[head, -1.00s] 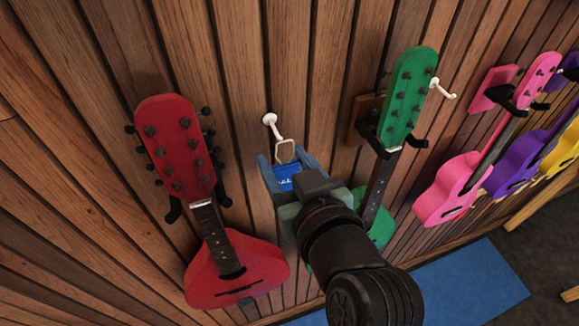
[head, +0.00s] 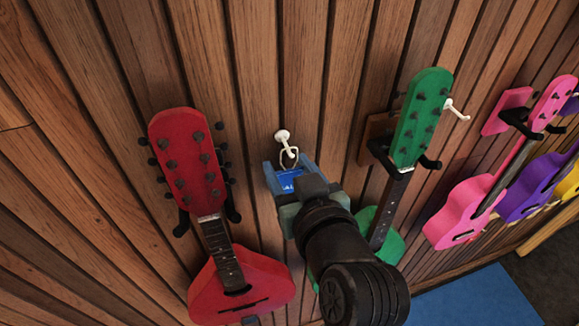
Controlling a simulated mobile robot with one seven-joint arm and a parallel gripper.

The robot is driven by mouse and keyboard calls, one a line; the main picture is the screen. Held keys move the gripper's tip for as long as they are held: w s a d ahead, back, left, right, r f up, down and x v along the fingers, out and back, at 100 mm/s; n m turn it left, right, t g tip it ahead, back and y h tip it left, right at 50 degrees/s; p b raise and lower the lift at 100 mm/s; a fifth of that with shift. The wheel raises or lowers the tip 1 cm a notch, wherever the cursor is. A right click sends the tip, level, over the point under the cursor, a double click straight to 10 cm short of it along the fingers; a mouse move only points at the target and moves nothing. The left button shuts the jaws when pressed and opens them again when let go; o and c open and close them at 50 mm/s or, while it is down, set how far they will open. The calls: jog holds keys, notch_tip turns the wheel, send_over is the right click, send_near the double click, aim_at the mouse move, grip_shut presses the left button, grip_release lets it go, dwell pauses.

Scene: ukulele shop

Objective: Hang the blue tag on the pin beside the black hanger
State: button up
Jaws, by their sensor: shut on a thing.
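The blue tag (head: 288,182) is between the fingers of my gripper (head: 290,176), which is shut on it. Its pale loop (head: 289,160) sticks up above the fingers. A white pin (head: 283,138) stands out from the wall just above, between the red and green instruments. The loop overlaps the pin's tip in the picture; I cannot tell whether it is around the tip or in front of it. Black hanger arms (head: 181,224) show behind the red instrument (head: 188,165), left of this pin. Another black hanger (head: 431,163) on a wooden block holds the green ukulele (head: 419,120).
A second white pin (head: 457,111) sits right of the green ukulele's head. Pink (head: 462,208), purple (head: 525,190) and yellow ukuleles hang further right. The plank wall above the white pin is bare. A blue mat (head: 470,297) lies on the floor.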

dwell(0.3)
jog(key=o, duration=1.4)
jog(key=shift+s+d+r+b, duration=0.15)
jog(key=shift+s+b, duration=0.15)
jog(key=shift+s, duration=0.2)
jog(key=p+v, duration=0.8)
jog(key=v, duration=0.4)
